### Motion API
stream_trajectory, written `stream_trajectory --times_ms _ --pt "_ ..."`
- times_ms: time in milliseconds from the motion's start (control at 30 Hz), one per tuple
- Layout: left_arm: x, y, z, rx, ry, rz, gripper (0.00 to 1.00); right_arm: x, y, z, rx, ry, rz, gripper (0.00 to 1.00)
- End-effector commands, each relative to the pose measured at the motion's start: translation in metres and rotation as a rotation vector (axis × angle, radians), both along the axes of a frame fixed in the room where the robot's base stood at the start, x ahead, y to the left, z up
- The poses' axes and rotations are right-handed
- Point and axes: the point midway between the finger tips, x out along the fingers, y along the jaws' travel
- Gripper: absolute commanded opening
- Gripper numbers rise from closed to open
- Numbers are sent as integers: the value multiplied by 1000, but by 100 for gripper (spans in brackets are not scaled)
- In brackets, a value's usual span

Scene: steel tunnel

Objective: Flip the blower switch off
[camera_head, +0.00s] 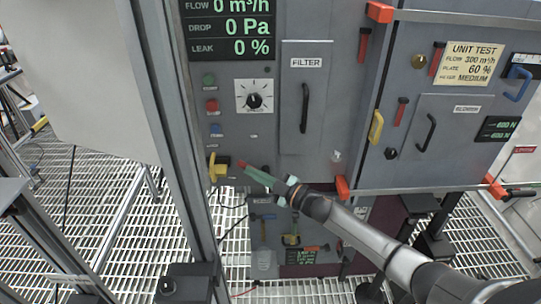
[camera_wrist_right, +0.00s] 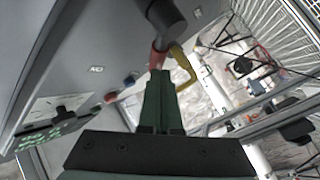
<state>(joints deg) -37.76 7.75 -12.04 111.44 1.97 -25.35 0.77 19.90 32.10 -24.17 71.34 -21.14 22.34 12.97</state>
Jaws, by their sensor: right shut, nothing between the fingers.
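A rotary switch with a yellow body (camera_head: 218,167) and a red lever (camera_head: 239,163) sits at the lower left of the grey panel; I cannot read a label on it. In the right wrist view, the red lever (camera_wrist_right: 158,56) hangs from a dark round hub, with a yellow bracket (camera_wrist_right: 186,68) beside it. My right gripper (camera_head: 248,169) is shut and empty, its green fingers at the lever's free end. In the right wrist view its fingertips (camera_wrist_right: 158,75) overlap the lever's tip; whether they touch it I cannot tell. My left gripper is out of view.
The filter door (camera_head: 305,70) and blower door (camera_head: 450,145) are shut. A metal post (camera_head: 170,120) stands left of the switch.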

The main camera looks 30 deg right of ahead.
Motion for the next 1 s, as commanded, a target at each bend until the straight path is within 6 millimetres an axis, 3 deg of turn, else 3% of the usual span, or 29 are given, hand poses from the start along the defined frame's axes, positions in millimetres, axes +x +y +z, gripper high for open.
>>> stream_trajectory --times_ms 33,267,533,800,1000 --pt "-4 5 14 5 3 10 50 2 1 9 -47 20 0 0" --pt "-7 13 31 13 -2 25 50 5 10 -5 -223 105 -1 0" --pt "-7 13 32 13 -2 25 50 8 16 -20 -210 102 -2 0" --pt "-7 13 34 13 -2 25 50 8 15 -17 -210 99 -1 0" --pt "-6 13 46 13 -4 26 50 6 15 -6 -209 101 0 0"
